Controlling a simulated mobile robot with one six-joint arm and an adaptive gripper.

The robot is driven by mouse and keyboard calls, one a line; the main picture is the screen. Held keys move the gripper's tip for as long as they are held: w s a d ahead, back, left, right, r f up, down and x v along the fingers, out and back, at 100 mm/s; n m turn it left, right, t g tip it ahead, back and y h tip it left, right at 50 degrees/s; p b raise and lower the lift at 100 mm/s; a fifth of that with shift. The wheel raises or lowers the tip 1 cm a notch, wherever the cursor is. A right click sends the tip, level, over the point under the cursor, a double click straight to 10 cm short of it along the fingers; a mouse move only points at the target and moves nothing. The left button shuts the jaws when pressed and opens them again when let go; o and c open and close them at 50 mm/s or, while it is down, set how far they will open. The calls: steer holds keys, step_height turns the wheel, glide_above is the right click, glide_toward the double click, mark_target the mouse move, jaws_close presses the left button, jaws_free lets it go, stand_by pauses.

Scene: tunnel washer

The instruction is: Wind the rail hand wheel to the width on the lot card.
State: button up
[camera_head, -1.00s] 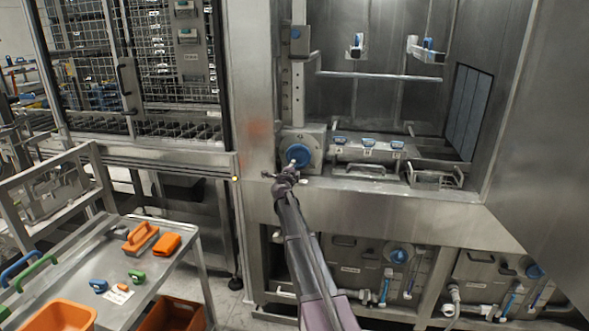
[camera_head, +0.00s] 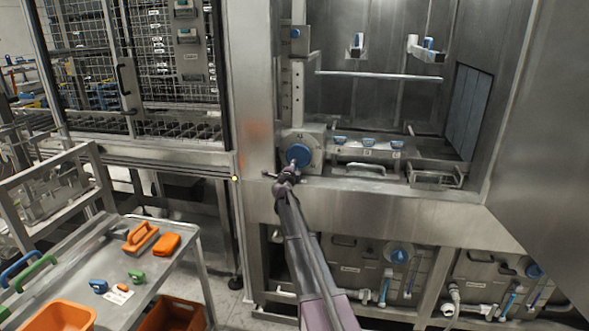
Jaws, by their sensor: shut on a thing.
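The rail hand wheel, a blue round knob (camera_head: 299,155), sits on a grey plate at the lower left of the open washer chamber. My gripper (camera_head: 291,171) is at the lower edge of the wheel and appears shut on its handle; the fingers are small and the grip itself is mostly hidden. A small white card, perhaps the lot card (camera_head: 119,294), lies on the grey cart at lower left; its writing is too small to read.
The cart (camera_head: 190,233) holds orange, blue and green pieces and an orange bin (camera_head: 58,316). A horizontal rail (camera_head: 375,75) crosses the chamber. Several blue-topped parts (camera_head: 368,142) line the ledge right of the wheel. A large steel panel (camera_head: 535,150) stands at right.

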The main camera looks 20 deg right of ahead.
steer(key=shift+a+r, duration=0.1)
steer(key=shift+a, duration=0.05)
stand_by(0.8)
steer(key=shift+s+d, duration=0.1)
steer(key=shift+d, duration=0.15)
stand_by(0.7)
steer(key=o, duration=0.7)
steer(key=shift+s+r, duration=0.1)
steer(key=shift+r, duration=0.05)
steer(key=shift+s+r, duration=0.15)
steer(key=shift+a, duration=0.1)
steer(key=v, duration=0.6)
steer(key=shift+s+a, duration=0.25)
steer(key=shift+a, duration=0.05)
steer(key=shift+a, duration=0.1)
